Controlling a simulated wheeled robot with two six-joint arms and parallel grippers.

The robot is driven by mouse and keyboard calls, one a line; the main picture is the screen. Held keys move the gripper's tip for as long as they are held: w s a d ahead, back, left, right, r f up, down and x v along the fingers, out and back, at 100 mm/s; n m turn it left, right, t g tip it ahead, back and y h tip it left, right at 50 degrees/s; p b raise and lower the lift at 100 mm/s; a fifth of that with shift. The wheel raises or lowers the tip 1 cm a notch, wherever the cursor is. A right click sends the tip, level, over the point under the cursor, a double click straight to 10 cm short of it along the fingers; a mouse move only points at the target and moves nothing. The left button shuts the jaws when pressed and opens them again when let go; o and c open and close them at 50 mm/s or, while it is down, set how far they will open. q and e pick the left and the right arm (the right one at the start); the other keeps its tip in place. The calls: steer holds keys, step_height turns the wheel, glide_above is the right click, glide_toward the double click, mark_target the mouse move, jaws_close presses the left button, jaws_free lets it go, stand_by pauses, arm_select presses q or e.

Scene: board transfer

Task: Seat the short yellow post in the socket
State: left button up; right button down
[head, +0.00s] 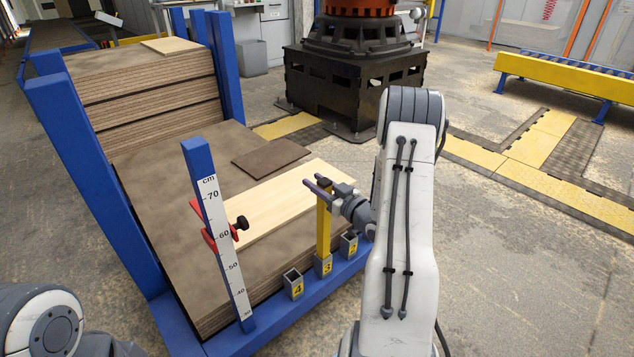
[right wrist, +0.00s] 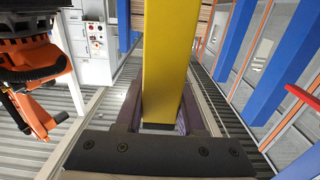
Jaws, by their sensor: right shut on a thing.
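The short yellow post (head: 324,228) stands upright, with its lower end at the mouth of the socket marked 3 (head: 323,266). I cannot tell how deep it reaches inside. My right gripper (head: 318,184) is shut on the post near its top. In the right wrist view the yellow post (right wrist: 168,60) fills the space between the fingers. Two more sockets, one marked 4 (head: 293,284) and one (head: 348,243) on the right, stand empty beside it along the blue rail. My left gripper is out of view.
A blue stake (head: 197,172) with a cm scale (head: 225,245) and a red clamp stands left of the sockets. Stacked brown boards (head: 160,180) with a pale board (head: 285,200) on top lie behind the post. Blue uprights (head: 75,155) frame the stack. Open floor (head: 520,280) lies right.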

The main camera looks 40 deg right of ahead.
steer(key=shift+f+b, duration=0.75)
steer(key=shift+f, duration=0.3)
steer(key=shift+c, duration=2.2)
jaws_free()
steer(key=s+p, duration=0.3)
steer(key=s, duration=0.7)
steer(key=shift+s+d, duration=0.2)
steer(key=shift+d, duration=0.2)
